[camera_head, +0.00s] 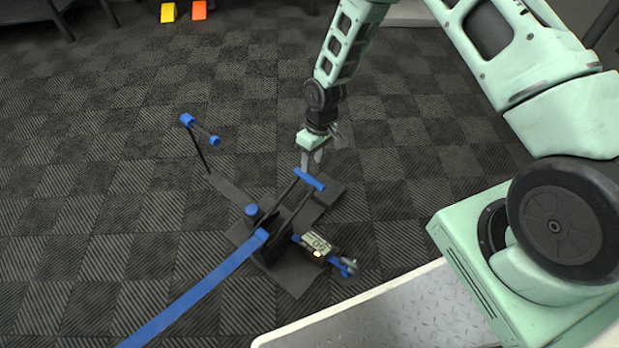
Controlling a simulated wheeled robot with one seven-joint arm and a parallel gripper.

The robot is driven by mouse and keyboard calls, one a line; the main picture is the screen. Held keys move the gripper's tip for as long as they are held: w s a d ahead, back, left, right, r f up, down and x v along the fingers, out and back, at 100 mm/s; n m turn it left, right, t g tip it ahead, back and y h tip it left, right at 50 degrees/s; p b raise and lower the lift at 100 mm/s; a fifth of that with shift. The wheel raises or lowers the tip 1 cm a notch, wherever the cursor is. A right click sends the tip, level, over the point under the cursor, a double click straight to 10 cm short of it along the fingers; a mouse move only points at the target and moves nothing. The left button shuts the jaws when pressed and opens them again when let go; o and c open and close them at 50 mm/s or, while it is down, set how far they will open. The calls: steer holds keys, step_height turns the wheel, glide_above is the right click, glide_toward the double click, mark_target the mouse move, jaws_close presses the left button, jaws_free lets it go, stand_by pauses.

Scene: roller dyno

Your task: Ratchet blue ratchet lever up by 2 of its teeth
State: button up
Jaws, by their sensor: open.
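The blue ratchet lever shows as a blue crossbar handle (309,179) on two dark side arms that rise from a dark base plate (292,272) on the floor. A long blue strap (200,290) runs from the ratchet body to the lower left. My gripper (311,162) points down just above and behind the blue handle. Its fingers look apart and nothing shows between them. Whether the fingertips touch the handle is hard to tell at this size.
A small display unit (318,244) with blue parts sits right of the ratchet. A blue knob (251,210) stands at its left. A thin post with a blue-ended roller (187,120) rises further left. Orange and yellow blocks (168,12) lie far back.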

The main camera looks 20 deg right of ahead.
mark_target(309, 176)
steer(key=f, duration=0.2)
steer(key=f+b, duration=0.1)
steer(key=f, duration=0.1)
steer(key=a+f+b, duration=0.1)
steer(key=shift+s+f, duration=0.3)
steer(key=shift+f, duration=0.1)
steer(key=shift+c, duration=0.3)
jaws_close()
